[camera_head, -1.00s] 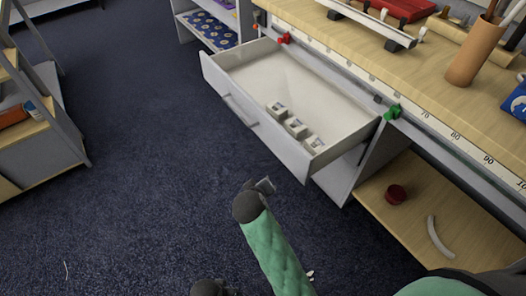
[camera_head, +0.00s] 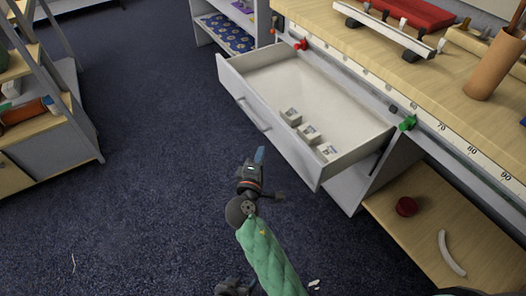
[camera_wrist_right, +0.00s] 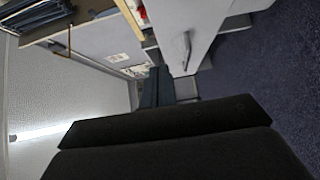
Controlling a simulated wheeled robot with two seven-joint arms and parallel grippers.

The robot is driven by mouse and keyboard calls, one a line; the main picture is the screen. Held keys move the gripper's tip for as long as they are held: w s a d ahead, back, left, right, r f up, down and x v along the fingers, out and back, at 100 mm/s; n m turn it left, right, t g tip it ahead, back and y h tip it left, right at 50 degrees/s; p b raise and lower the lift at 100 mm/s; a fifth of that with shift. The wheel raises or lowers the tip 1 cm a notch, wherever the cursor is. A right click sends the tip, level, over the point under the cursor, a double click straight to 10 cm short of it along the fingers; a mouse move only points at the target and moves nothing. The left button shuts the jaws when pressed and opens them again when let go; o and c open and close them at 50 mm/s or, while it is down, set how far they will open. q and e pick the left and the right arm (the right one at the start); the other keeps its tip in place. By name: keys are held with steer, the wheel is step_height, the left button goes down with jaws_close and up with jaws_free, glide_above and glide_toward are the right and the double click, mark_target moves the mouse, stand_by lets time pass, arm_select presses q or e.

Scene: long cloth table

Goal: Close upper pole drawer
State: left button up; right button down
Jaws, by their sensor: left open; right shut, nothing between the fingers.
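The grey drawer (camera_head: 222,72) is pulled far out from under the long table. Its front panel with a bar handle (camera_head: 253,114) faces the open floor. Several small pale blocks lie inside it. My right gripper (camera_head: 260,156) is shut and empty, over the floor in front of the drawer front, apart from it. In the right wrist view its dark fingers (camera_wrist_right: 157,90) point toward a pale panel with a handle (camera_wrist_right: 187,52), probably the drawer front. My left gripper (camera_head: 235,287) is at the bottom edge, mostly cut off; its fingers are hardly visible.
A lower shelf (camera_head: 440,200) at right holds a red round object (camera_head: 406,206) and a curved white piece. A shelf unit stands at left.

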glide_toward(279, 123)
steer(key=w+a, duration=0.2)
steer(key=w, duration=0.2)
steer(key=shift+w+d+p, duration=0.35)
steer(key=shift+w+d, duration=0.05)
steer(key=shift+d, duration=0.45)
steer(key=shift+w+d+p, duration=0.35)
steer(key=shift+w+d, duration=0.1)
steer(key=shift+d, duration=0.45)
